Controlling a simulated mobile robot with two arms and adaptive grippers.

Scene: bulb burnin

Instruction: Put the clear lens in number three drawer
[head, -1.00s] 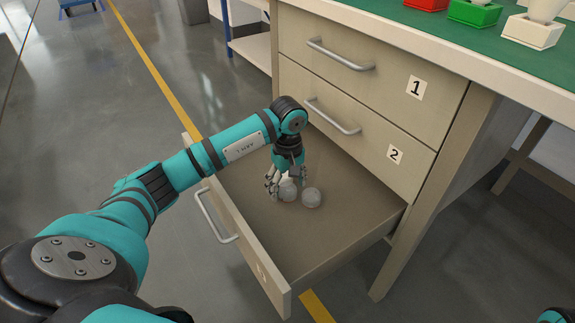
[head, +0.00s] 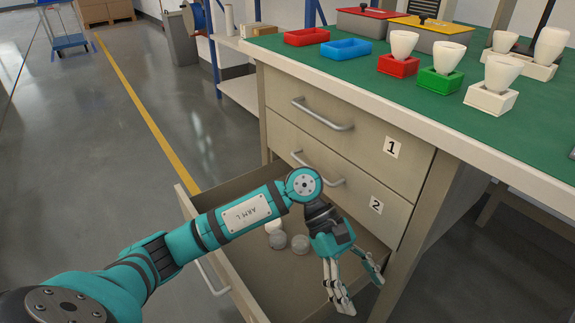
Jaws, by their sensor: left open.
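The bottom drawer (head: 285,275) of the workbench stands pulled open. Its number is not readable now; the drawers above it are marked 1 and 2. Inside, round translucent pieces that look like clear lenses rest on the drawer floor: one at the front (head: 300,244), one beside it (head: 277,240), and a paler one partly hidden behind my arm (head: 273,226). My left gripper (head: 358,285) is open and empty. It is over the right part of the drawer, apart from the lenses, fingers pointing down. My right gripper is out of view.
The green benchtop (head: 385,115) holds white bulb shapes in a red holder (head: 398,66), a green holder (head: 440,83) and white holders (head: 490,101). Red (head: 306,37) and blue (head: 345,49) trays lie behind. Open floor is at left.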

